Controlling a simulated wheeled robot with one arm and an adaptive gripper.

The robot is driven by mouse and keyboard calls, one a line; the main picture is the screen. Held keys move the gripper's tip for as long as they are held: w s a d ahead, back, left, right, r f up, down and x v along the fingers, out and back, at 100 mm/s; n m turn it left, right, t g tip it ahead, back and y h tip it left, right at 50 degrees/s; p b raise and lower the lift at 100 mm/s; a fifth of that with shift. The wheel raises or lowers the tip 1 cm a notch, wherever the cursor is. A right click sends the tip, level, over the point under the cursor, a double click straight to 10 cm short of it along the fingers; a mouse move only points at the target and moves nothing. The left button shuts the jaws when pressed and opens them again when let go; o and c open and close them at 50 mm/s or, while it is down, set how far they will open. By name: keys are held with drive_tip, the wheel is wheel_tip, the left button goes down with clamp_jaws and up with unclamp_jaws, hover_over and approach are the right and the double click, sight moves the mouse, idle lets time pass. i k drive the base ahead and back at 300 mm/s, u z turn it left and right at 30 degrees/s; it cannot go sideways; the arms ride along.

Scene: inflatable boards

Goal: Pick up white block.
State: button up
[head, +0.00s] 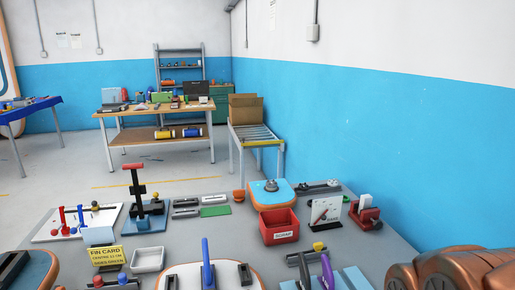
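A small white block (365,200) stands upright at the right of the grey table, seated in or just behind a red holder (368,216). Its lower part is hidden by the holder. A pale bluish-white block (98,236) is at the left of the table, by the board with red and blue pegs. I cannot tell for sure which of the two is the task's white block. I cannot make out my gripper in the head view, so nothing shows of its fingers or of any hold.
A red bin (279,226) and a white panel (326,211) stand left of the red holder. A white tray (149,260), yellow card (107,256) and upright blue handle (207,262) are nearer. Copper-coloured rounded shapes (450,270) fill the lower right corner. A blue wall bounds the right.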

sight(365, 202)
drive_tip(key=z, duration=0.05)
drive_tip(key=k, duration=0.4)
drive_tip(key=z, duration=1.4)
drive_tip(key=i, duration=0.7)
drive_tip(key=u, duration=0.75)
drive_tip(key=i, duration=0.55)
drive_tip(key=u, duration=0.55)
